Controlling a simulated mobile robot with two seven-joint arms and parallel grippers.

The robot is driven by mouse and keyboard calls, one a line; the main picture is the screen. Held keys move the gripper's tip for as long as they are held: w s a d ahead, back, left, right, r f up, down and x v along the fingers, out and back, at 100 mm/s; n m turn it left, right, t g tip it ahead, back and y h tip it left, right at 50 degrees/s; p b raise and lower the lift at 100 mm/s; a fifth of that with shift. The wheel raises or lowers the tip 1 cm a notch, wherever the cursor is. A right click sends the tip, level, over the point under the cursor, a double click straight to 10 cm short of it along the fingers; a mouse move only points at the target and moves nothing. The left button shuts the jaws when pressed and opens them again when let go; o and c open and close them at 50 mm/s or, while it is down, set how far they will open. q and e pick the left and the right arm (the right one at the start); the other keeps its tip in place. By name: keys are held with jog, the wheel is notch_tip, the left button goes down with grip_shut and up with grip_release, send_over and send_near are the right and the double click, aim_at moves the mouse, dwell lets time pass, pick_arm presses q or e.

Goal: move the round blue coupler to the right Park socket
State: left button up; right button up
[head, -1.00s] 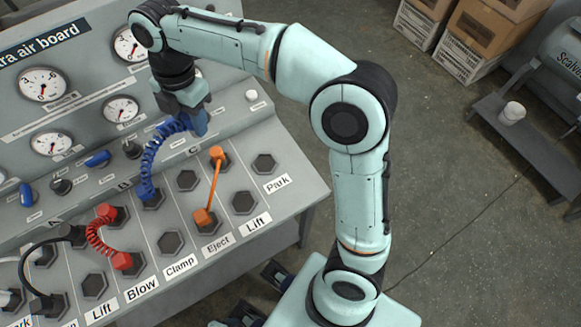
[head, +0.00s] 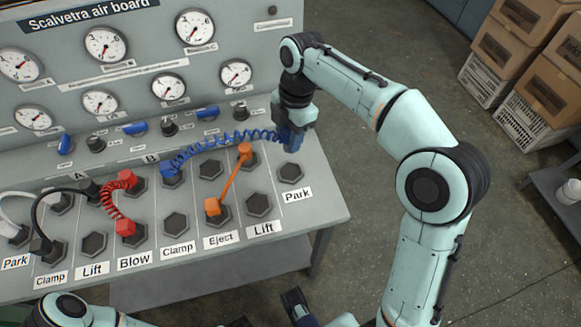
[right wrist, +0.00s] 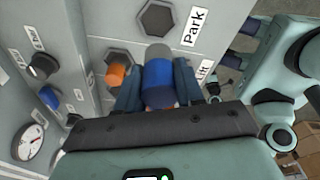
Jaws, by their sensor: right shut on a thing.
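My right gripper (head: 291,137) is shut on the round blue coupler (head: 291,143), whose coiled blue hose (head: 225,140) runs left to another blue coupler (head: 171,174) plugged into the board. The held coupler is above the board's back right, just beyond the right Park socket (head: 291,172). That socket is a dark, empty hexagon beside its Park label (head: 297,195). In the right wrist view the blue coupler (right wrist: 158,74) sits between my fingers, apart from the Park socket (right wrist: 157,17), and covers part of another socket.
An orange link (head: 229,180) joins two sockets left of the Park socket. An empty Lift socket (head: 258,204) is nearby. A red coiled hose (head: 111,200) and a black hose (head: 50,205) are further left. Gauges (head: 236,73) line the panel behind.

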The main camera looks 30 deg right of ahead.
notch_tip(320, 180, down, 11)
jog(key=shift+f+b, duration=0.1)
jog(key=shift+b, duration=1.05)
jog(key=shift+f, duration=0.1)
jog(key=o, duration=1.1)
jog(key=r+p, duration=0.1)
jog(key=r, duration=0.3)
jog(key=d+r+p, duration=0.1)
jog(key=r, duration=0.3)
jog(key=r+p, duration=0.1)
jog(key=r, duration=0.3)
jog(key=shift+w+d, duration=0.1)
jog(key=shift+d, duration=0.3)
